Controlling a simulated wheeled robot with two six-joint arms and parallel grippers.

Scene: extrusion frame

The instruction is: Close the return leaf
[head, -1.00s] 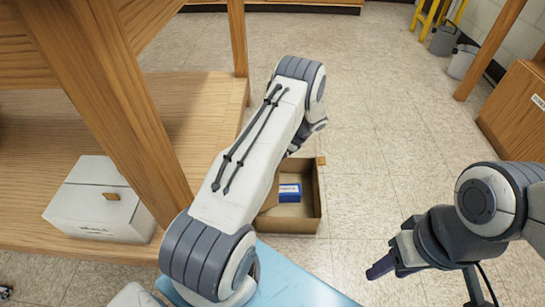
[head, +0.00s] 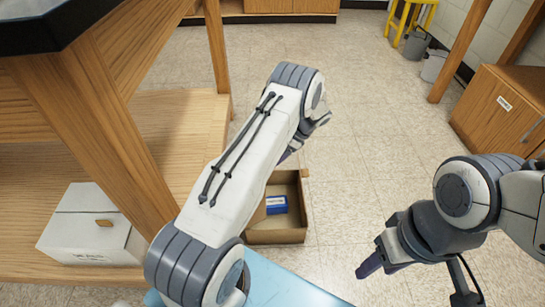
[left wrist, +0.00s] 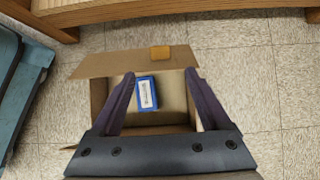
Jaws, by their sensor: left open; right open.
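An open cardboard box (head: 277,237) stands on the floor with a blue packet (head: 277,205) inside. In the left wrist view, the box (left wrist: 153,131) has a raised leaf (left wrist: 115,65) along its upper edge, with an orange tab (left wrist: 160,52). My left gripper (left wrist: 159,75) is open, its fingers spread over the box opening, tips close to the leaf; I cannot tell if they touch it. In the head view my left arm hides the box's left side and most of that gripper. My right gripper (head: 368,268) is open and empty, right of the box.
A wooden table with a lower shelf (head: 185,105) stands at left; its leg is close to my left arm. A closed white box (head: 75,245) sits on that shelf. A wooden cabinet (head: 500,110) and grey bins (head: 435,65) are at right. Floor between is clear.

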